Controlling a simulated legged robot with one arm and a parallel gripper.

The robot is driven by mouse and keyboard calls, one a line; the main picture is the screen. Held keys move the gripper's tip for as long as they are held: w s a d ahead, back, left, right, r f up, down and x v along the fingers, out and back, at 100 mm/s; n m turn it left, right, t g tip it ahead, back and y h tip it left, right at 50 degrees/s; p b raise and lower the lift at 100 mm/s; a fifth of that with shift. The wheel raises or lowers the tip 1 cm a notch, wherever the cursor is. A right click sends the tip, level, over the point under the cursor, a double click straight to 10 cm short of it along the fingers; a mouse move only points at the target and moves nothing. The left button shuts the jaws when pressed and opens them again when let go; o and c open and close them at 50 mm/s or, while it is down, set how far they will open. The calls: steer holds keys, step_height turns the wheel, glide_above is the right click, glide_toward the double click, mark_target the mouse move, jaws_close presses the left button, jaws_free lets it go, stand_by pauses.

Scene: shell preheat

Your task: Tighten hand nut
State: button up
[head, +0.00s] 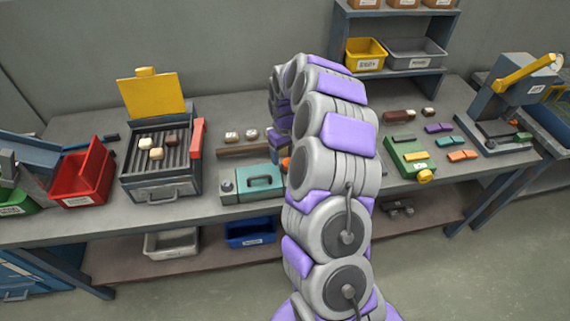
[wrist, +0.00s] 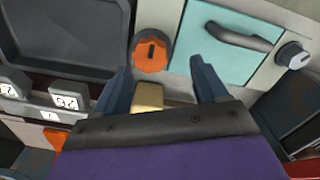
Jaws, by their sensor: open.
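An orange round knob (wrist: 152,50) with a dark slot, likely the hand nut, sits on the pale front of a teal-panelled device (wrist: 228,52). My gripper (wrist: 161,68) is open, its two dark blue fingers apart and pointing toward the device. The knob lies just beyond the left fingertip, not clearly between the fingers. A tan block (wrist: 148,97) shows between the fingers; I cannot tell whether it is held or lies behind. In the head view, the device (head: 256,181) is on the bench, the orange knob (head: 285,163) is partly hidden by my arm, and my gripper is mostly hidden.
A grey knob (wrist: 293,54) is at the device's other end. In the head view, a grill box (head: 160,188) with a raised yellow lid and a red bin (head: 82,176) stand left. A green device (head: 412,157) with a yellow knob (head: 425,176) stands right of my arm.

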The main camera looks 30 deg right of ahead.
mark_target(288, 162)
steer(key=f, duration=0.1)
steer(key=d+f, duration=0.1)
steer(key=f, duration=0.1)
steer(key=d+f, duration=0.1)
steer(key=f, duration=0.1)
steer(key=shift+d+b, duration=0.2)
steer(key=shift+b, duration=0.2)
steer(key=shift+a+r, duration=0.15)
steer(key=shift+a, duration=0.8)
steer(key=shift+c, duration=0.5)
steer(key=shift+d, duration=0.65)
steer(key=c, duration=0.6)
steer(key=shift+a, duration=0.25)
steer(key=c, duration=0.4)
